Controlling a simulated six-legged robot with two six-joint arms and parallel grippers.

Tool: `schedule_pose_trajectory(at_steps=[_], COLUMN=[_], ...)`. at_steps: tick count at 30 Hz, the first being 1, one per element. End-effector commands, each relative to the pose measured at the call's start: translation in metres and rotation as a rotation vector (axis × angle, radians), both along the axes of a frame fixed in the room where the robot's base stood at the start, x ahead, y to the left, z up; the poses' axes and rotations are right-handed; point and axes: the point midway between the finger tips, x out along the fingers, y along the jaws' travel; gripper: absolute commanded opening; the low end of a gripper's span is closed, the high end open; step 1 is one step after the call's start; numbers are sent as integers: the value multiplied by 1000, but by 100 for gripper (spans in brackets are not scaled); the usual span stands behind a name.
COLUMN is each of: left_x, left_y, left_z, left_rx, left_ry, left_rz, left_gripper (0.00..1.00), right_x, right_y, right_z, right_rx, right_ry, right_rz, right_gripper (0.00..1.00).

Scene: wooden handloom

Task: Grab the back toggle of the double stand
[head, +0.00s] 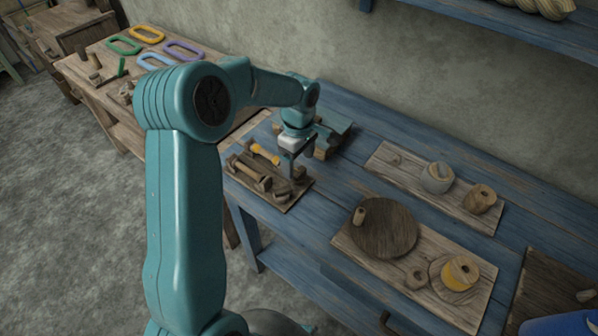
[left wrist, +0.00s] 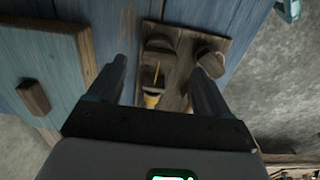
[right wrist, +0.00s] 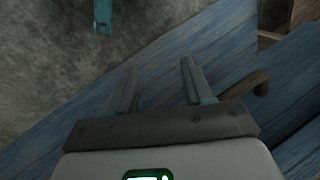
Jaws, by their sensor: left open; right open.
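The double stand's wooden board (head: 285,206) lies at the left end of the blue table, with several small wooden pieces and a yellow-wound piece (head: 263,153) on it. My left gripper (head: 291,172) points down over the right part of this board. In the left wrist view its open fingers (left wrist: 160,66) stand either side of a wooden piece (left wrist: 158,46) and the yellow-wound piece (left wrist: 151,99); a round-topped piece (left wrist: 211,62) is by the right finger. Nothing is visibly held. I cannot tell which piece is the back toggle. My right gripper (right wrist: 160,68) is open and empty.
Boards with a grey spool (head: 437,178), a dark disc (head: 384,228) and a yellow spool (head: 460,273) lie to the right on the blue table (head: 335,190). A bench with coloured loops (head: 183,50) stands at the left. Bare blue tabletop lies between the boards.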

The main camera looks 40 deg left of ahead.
Motion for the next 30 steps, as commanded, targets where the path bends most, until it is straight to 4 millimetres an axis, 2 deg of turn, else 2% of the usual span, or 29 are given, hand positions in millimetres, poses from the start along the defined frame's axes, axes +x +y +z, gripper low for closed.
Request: schedule_pose_trajectory(at_steps=[3,6,14,18,19,20,30], left_x=[-1,1,1,1,1,1,1], left_y=[-2,-1,-1,-1,-1,-1,-1], left_z=[-20,-30,-32,-32,-32,-32,-29], left_rx=[-2,-1,0,0,0,0,0], left_ry=[4,2,0,0,0,0,-1], left_rz=[0,0,0,0,0,0,0], left_gripper=[79,79,79,33,23,20,19], right_x=[0,0,0,0,0,0,0], right_y=[0,0,0,0,0,0,0], right_z=[3,3,3,3,3,3,3], right_rx=[0,0,0,0,0,0,0], right_ry=[0,0,0,0,0,0,0], right_rz=[0,0,0,0,0,0,0], right_gripper=[51,51,51,51,51,51,51])
